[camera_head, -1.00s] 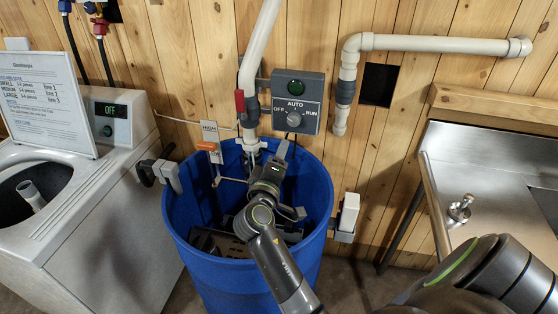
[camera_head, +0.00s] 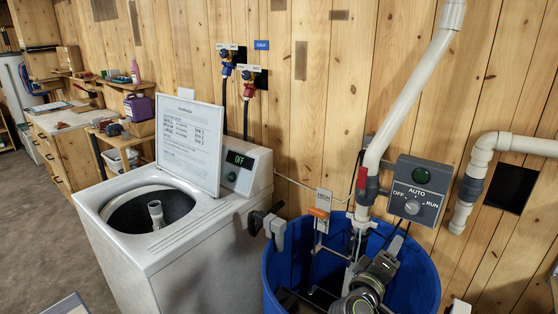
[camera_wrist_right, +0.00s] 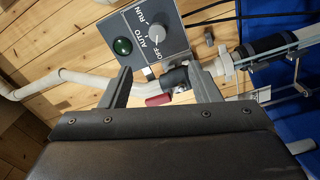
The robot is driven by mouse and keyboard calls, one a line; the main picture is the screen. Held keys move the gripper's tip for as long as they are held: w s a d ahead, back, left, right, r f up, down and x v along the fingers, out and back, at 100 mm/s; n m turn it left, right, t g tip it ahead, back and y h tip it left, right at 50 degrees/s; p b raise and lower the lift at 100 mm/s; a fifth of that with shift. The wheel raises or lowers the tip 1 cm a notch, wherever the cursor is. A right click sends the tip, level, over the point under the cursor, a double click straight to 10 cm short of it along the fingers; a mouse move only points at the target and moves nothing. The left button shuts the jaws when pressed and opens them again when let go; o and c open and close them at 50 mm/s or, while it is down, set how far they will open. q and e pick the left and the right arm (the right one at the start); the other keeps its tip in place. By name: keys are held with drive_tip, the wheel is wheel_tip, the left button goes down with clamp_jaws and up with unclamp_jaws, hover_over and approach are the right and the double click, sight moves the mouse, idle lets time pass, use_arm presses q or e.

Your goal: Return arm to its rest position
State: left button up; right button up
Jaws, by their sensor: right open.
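My right arm reaches into the blue barrel (camera_head: 428,277) at the lower right of the head view. My right gripper (camera_head: 388,252) is over the barrel, near the pipe and the wall behind it, its fingertips partly hidden. In the right wrist view both fingers of the gripper (camera_wrist_right: 162,82) stand apart with nothing held. A pipe with a red valve handle (camera_wrist_right: 158,100) shows in the gap; I cannot tell how far beyond the fingers it is. My left gripper is not in view.
A grey control box (camera_head: 413,190) with a dial and green lamp hangs above the barrel; it also shows in the wrist view (camera_wrist_right: 143,38). A white pipe (camera_head: 412,90) drops into the barrel. A washer (camera_head: 190,262) with a sign (camera_head: 188,140) stands left. Open floor (camera_head: 45,220) lies far left.

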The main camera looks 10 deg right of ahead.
drive_tip(key=s+d+f+m+g+y, duration=0.2)
drive_tip(key=s+f, duration=0.5)
drive_tip(key=s+d+f+m+g+y, duration=0.2)
drive_tip(key=s+f+g+y, duration=0.1)
drive_tip(key=s+f, duration=0.35)
drive_tip(key=s+a+f+m+g+y, duration=0.1)
drive_tip(key=s+a+f+g+y, duration=0.2)
drive_tip(key=s, duration=0.6)
drive_tip(key=s+a+f+g+y, duration=0.15)
drive_tip(key=s+a+y, duration=0.25)
drive_tip(key=s, duration=0.6)
wheel_tip(320, 180, down, 27)
drive_tip(key=d+b, duration=0.2)
drive_tip(key=s+a+f+g+b, duration=0.1)
drive_tip(key=s+f, duration=1.3)
drive_tip(key=f, duration=0.3)
drive_tip(key=shift+s+a+f+g+y+b, duration=0.25)
drive_tip(key=shift+a+f+g+y+b, duration=0.05)
drive_tip(key=shift+a+g+b, duration=0.1)
